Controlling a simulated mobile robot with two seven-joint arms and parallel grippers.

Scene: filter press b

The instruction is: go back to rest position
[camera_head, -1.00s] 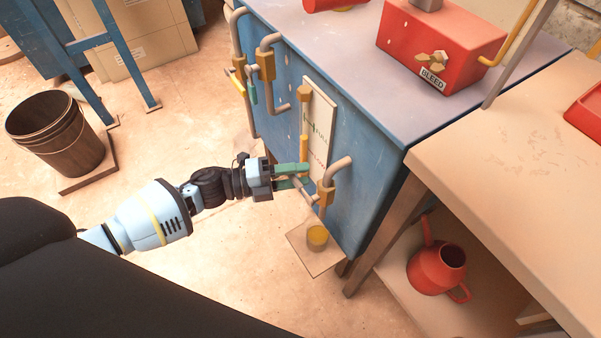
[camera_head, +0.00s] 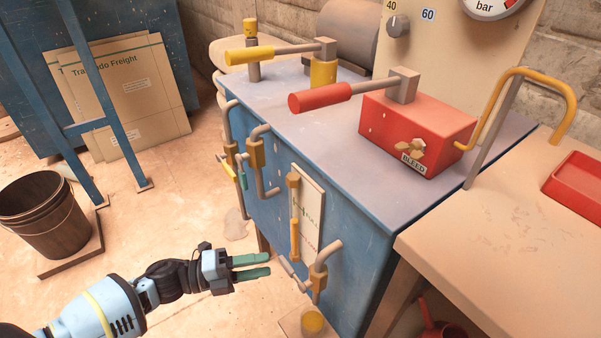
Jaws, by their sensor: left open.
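My left gripper (camera_head: 268,266) is at the lower middle of the head view, with its two green fingers apart and nothing between them. It points right toward the blue press cabinet (camera_head: 335,245) and is clear of it. A pipe with a brass valve (camera_head: 318,278) on the cabinet front lies a short way to the right of the fingertips. My right gripper is not in view.
Red-handled (camera_head: 320,97) and yellow-handled (camera_head: 250,55) levers stand on the cabinet. A red BLEED box (camera_head: 415,130) sits there too. A worktable (camera_head: 500,250) adjoins at right. A brown bucket (camera_head: 45,215) stands at left. Open floor lies between bucket and cabinet.

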